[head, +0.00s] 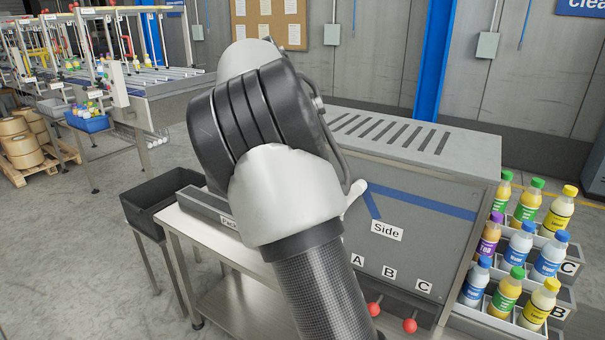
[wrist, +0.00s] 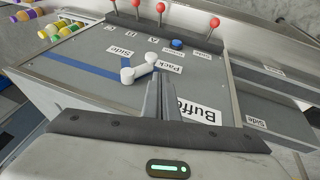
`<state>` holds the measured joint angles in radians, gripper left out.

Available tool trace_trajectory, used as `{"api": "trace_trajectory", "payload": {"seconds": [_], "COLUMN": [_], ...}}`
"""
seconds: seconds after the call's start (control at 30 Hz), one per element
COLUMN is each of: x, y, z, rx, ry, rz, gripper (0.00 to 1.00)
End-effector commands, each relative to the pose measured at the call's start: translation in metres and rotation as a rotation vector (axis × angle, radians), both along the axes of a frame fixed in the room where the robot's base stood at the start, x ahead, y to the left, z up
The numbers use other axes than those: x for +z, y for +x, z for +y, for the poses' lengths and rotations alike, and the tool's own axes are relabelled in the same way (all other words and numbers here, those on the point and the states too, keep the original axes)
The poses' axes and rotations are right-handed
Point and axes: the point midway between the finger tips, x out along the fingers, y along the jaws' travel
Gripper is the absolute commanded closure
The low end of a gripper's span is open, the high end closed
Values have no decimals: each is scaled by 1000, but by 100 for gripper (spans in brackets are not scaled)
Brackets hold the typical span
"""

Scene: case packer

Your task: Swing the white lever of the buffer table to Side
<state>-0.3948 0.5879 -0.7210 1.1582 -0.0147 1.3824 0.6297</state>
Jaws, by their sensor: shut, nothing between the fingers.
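The buffer table's white lever (wrist: 139,67) lies on the sloped grey panel (wrist: 85,90). In the wrist view its one end is where two blue stripes meet, and its free knob lies beside the "Pack" label (wrist: 171,66). The "Side" label (wrist: 122,50) is off to the left of that knob. My gripper (wrist: 160,82) is shut and empty, its fingertips just below the free knob; I cannot tell whether they touch it. In the head view the lever (head: 354,197) shows only partly at the edge of my arm, near the "Side" label (head: 387,231); my gripper is hidden there.
Several red-knobbed levers (wrist: 160,8) line the panel's edge, with a blue button (wrist: 177,44) near them. Bottles in trays (head: 520,250) stand at the right. A black bin (head: 165,190) stands at the left of the table. Open floor lies farther left.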

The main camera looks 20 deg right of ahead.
Motion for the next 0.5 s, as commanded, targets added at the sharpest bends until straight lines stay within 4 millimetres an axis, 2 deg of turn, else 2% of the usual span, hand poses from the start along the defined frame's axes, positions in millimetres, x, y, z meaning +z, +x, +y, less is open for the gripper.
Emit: {"api": "trace_trajectory", "payload": {"seconds": [0.03, 0.17, 0.5], "x": [6, 8, 6], "y": [5, 10, 10], "z": [1, 3, 3], "rx": [-8, -17, -18], "ry": [-19, -41, -41], "rz": [3, 2, 2], "gripper": [100, 100, 100]}}
